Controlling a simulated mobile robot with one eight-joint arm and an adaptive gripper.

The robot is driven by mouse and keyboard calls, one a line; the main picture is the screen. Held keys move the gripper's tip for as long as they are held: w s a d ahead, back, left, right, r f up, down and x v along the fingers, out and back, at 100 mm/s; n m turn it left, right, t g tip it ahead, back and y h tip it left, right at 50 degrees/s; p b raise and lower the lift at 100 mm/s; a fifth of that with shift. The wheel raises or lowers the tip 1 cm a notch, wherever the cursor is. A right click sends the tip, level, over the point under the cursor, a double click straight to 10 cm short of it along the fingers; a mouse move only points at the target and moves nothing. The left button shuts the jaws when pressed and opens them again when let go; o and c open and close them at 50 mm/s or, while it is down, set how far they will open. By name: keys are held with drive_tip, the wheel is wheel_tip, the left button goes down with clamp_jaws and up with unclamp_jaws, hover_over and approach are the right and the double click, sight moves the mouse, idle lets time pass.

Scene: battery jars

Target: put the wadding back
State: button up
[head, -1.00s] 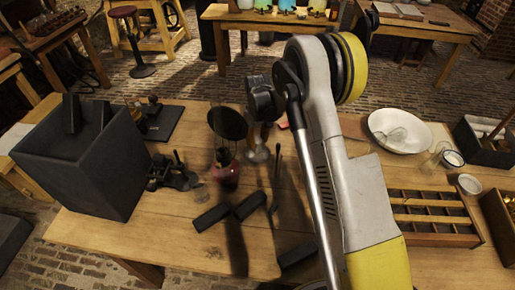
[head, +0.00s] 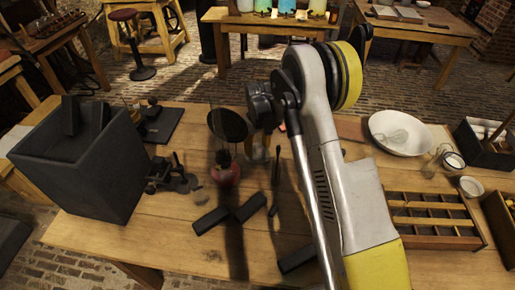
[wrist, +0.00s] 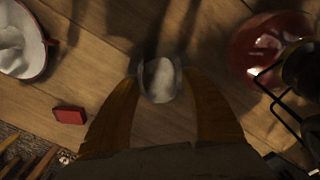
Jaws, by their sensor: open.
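In the wrist view my gripper (wrist: 161,78) is open, its two brown fingers pointing down at the table. Between the fingertips is a pale, soft-looking lump (wrist: 160,74), perhaps wadding, in a small round grey-rimmed vessel (wrist: 158,98). I cannot tell whether the fingers touch the vessel. A white bowl with a red rim (wrist: 42,68) at the upper left also holds white, lumpy material (wrist: 12,45), which could be wadding too. In the head view my arm hides the fingertips and most of what is under them.
A red lamp-like vessel (head: 226,174) stands close by; its red body (wrist: 262,45) is right of my fingers. A small red block (wrist: 69,115) lies left. Black bars (head: 230,213), a dark box (head: 85,165), a divided wooden tray (head: 435,242) and a white bowl (head: 400,128) occupy the table.

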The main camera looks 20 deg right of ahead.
sight(258, 146)
wheel_tip(258, 146, up, 12)
drive_tip(key=p, duration=0.3)
drive_tip(key=shift+s, duration=0.1)
